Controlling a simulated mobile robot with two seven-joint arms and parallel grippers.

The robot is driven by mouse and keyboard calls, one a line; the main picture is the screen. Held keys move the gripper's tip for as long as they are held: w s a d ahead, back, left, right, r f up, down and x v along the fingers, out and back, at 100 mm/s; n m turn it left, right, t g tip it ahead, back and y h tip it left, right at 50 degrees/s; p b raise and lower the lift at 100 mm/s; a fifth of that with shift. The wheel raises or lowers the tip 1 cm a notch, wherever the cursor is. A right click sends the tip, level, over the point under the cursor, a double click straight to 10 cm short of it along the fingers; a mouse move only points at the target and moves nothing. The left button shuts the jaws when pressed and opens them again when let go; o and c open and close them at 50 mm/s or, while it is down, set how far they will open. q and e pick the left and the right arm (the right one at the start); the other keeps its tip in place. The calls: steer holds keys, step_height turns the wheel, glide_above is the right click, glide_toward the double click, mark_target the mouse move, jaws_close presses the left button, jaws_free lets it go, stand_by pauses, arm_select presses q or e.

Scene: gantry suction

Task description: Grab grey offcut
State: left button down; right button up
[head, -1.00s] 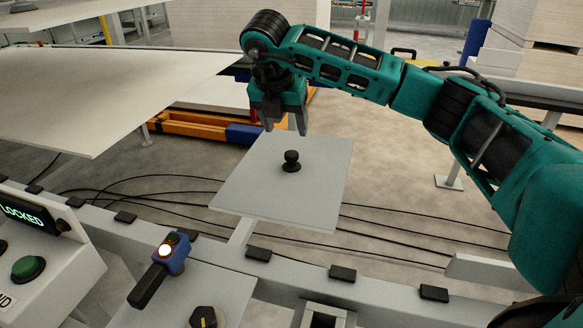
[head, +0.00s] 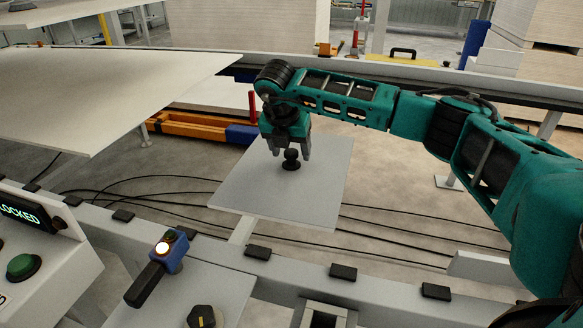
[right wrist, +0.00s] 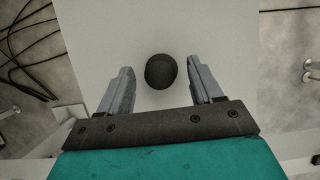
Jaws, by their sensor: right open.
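The grey offcut (head: 255,190) looks like a flat, square grey plate with a black knob (head: 291,164) standing on its top. My right gripper (head: 291,152) is open, pointing down, with its fingers at the top of the knob. In the right wrist view the dark knob (right wrist: 161,71) lies between the two open fingers, with a gap on both sides, and the pale plate (right wrist: 160,20) spreads beneath. The head view does not clearly show how far down the knob the fingertips reach. My left gripper is out of view.
A large pale board (head: 100,95) lies at the left. In front are a console with a lit display (head: 25,215), a green button (head: 24,266), a blue-and-black handle (head: 157,268) and a grey rail with black pads (head: 343,272). Black cables cross the floor around the plate.

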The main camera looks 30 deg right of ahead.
jaws_close()
stand_by(0.4)
stand_by(0.7)
steer(key=shift+r, duration=0.1)
